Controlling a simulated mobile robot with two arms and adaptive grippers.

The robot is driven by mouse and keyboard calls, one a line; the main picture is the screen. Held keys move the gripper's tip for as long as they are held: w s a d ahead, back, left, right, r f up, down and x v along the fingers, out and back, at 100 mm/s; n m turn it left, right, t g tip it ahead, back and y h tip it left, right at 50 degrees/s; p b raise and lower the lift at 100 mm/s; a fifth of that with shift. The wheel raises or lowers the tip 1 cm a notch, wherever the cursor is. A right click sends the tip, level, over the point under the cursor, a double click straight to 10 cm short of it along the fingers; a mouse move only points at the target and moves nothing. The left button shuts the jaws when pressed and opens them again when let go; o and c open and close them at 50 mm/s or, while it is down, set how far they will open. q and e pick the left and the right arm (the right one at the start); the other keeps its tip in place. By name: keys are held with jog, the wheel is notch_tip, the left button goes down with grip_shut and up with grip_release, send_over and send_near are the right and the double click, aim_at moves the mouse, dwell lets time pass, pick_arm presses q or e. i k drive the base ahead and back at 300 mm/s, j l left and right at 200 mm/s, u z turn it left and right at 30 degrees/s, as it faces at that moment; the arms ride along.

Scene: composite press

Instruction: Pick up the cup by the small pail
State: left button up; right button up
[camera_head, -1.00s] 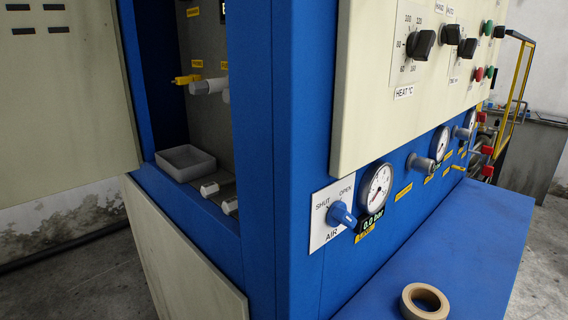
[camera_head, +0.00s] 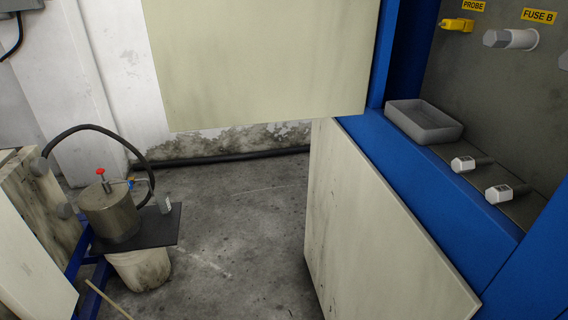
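A dirty white pail (camera_head: 142,268) stands on the floor at the lower left, partly hidden under a dark plate (camera_head: 157,236). A metal pot (camera_head: 110,215) with a red knob on top sits on the plate. A small grey item (camera_head: 165,204) stands at the plate's back edge; it is too small to tell what it is. I cannot make out a cup for certain. Neither of my grippers is in view.
A blue press frame (camera_head: 425,195) with an open beige door (camera_head: 260,60) fills the right side. A grey tray (camera_head: 424,122) sits inside it. A black hose (camera_head: 85,128) arches over the pot. The concrete floor (camera_head: 240,230) between is clear.

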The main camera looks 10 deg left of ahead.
aim_at(162, 201)
jog(key=j+u, duration=0.1)
jog(key=u, duration=0.25)
jog(key=i+u, duration=0.1)
jog(key=u, duration=0.3)
jog(key=i+j+u, duration=0.1)
jog(key=u, duration=0.25)
jog(key=i+j, duration=1)
jog(key=i, duration=0.2)
